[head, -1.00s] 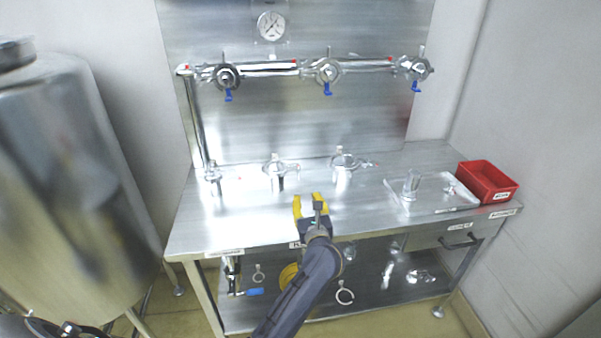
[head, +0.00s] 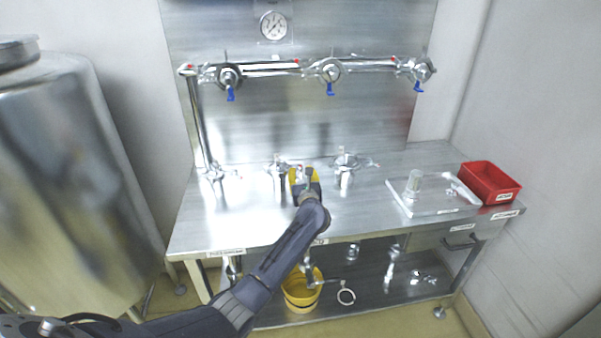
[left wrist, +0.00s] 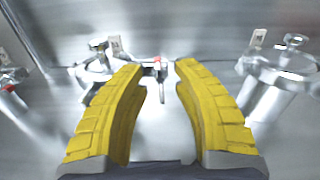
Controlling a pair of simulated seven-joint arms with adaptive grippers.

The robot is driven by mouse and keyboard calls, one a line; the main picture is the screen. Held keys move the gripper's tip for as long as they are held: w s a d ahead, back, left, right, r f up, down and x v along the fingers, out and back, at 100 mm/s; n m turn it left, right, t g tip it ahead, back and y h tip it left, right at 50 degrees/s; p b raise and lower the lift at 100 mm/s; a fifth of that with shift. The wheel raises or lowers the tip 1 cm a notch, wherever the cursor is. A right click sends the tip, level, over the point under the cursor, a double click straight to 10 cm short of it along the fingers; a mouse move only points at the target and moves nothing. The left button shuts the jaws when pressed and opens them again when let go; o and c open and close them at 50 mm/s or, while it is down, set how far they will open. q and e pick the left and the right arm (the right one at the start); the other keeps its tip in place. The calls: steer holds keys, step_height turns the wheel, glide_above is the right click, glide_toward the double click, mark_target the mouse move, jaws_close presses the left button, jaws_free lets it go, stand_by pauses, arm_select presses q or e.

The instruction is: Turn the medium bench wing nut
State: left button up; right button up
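The medium bench fitting (head: 279,170) is a metal clamp on a short pipe, the middle of three along the bench. In the left wrist view the medium clamp (left wrist: 96,68) stands just left of the fingers. Its wing nut (left wrist: 160,72), a small metal piece with a red mark, shows beyond the gap between the fingers. My left gripper (head: 304,178) has yellow fingers and is just right of the medium clamp. The left wrist view shows these fingers (left wrist: 160,85) open and apart, with nothing visibly gripped. Contact with the nut cannot be told. My right gripper is out of view.
The larger clamp (head: 345,165) stands close on the right, also in the left wrist view (left wrist: 283,68). The smaller fitting (head: 214,172) is at left. A clear tray (head: 432,206) and red bin (head: 489,182) sit at right. A yellow bucket (head: 300,293) is below.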

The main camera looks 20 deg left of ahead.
arm_select(q)
steer(key=shift+w+a, duration=0.35)
steer(key=shift+w, duration=0.1)
jaws_close()
